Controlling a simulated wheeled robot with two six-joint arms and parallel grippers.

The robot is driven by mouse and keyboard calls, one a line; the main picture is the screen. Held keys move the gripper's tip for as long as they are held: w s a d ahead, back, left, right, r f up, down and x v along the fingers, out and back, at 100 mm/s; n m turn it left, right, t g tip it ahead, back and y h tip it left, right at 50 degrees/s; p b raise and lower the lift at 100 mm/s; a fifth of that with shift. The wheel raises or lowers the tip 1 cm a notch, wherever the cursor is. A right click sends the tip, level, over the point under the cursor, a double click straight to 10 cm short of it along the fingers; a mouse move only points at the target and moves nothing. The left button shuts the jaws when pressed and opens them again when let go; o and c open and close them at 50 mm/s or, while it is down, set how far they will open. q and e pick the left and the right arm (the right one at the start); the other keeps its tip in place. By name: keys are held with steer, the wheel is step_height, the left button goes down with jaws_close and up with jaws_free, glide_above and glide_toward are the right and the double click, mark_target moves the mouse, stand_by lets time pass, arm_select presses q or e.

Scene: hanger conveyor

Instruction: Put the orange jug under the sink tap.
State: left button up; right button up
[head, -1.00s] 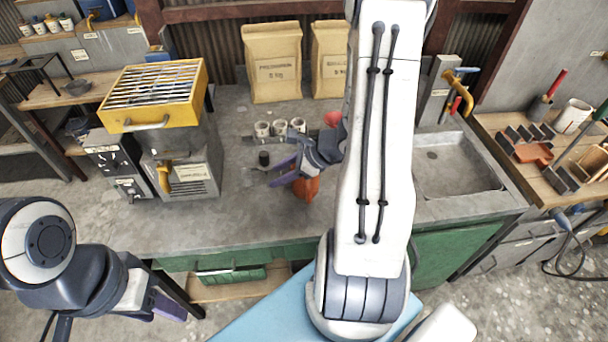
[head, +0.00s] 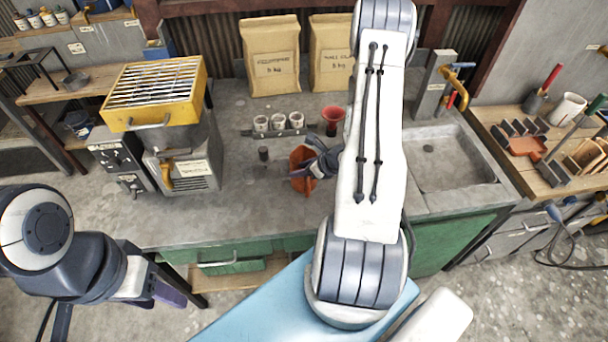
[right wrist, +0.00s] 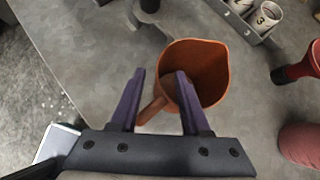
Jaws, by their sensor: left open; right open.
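The orange jug (head: 299,160) stands upright on the grey counter, its opening facing up. My right gripper (head: 316,166) is at the jug's right side in the head view. In the right wrist view, the jug (right wrist: 208,62) has its handle (right wrist: 152,108) between the open purple fingers of my right gripper (right wrist: 160,78). The right finger overlaps the jug's body; I cannot tell whether it touches. My left gripper (head: 168,294) is open and empty, low at the left, away from the counter. The sink (head: 450,178) is at the right, with the yellow-handled tap (head: 459,72) behind it.
A dark small cylinder (head: 263,154) stands left of the jug. A rack of white cups (head: 278,131) and a red funnel (head: 333,118) are behind it. Paper bags (head: 272,60) stand at the back. A yellow-topped machine (head: 155,95) is left. The counter's front is clear.

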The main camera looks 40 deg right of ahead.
steer(key=shift+x, duration=1.15)
jaws_close()
stand_by(0.5)
